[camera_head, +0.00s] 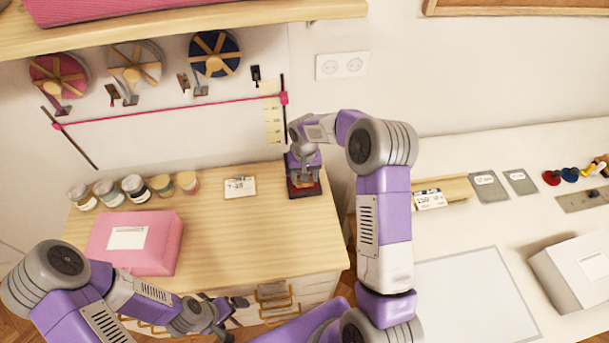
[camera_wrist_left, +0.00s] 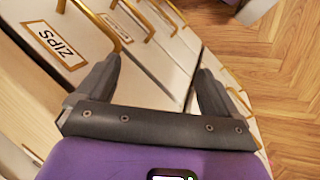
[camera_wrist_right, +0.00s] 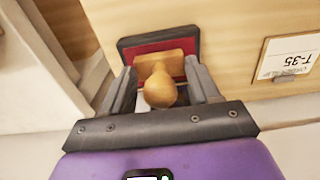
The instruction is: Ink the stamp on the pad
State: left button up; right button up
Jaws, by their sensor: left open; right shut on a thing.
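The ink pad is a dark flat case with a red surface (camera_wrist_right: 128,48); in the head view the pad (camera_head: 304,190) lies at the right back of the wooden table. The stamp (camera_wrist_right: 160,85) has a round wooden knob and a wooden block. My right gripper (camera_wrist_right: 166,85) is shut on the stamp, over the pad; in the head view it comes down from above. The block appears at the red surface, but I cannot tell whether it touches. My left gripper (camera_wrist_left: 160,85) is open and empty in front of the drawers; it also shows in the head view (camera_head: 238,318).
A pink box (camera_head: 160,240), several small jars (camera_head: 133,187) and a T-35 card (camera_head: 240,187) stand on the wooden table (camera_head: 270,240). Drawers with brass handles (camera_wrist_left: 100,25) are below. The table's middle is clear. A white counter (camera_head: 440,150) lies to the right.

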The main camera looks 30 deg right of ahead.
jog(key=shift+f+b, duration=0.5)
jog(key=shift+f, duration=0.15)
dwell(0.5)
jog(key=shift+s+f+b, duration=0.2)
jog(key=shift+f+b, duration=0.1)
jog(key=shift+f, duration=0.1)
jog(key=shift+s, duration=0.1)
jog(key=shift+c, duration=0.4)
jog(key=shift+w+r+p, duration=0.25)
jog(key=shift+r+p, duration=0.45)
jog(key=shift+r, duration=0.2)
jog(key=shift+r+p, duration=1.6)
jog(key=shift+r, duration=1.15)
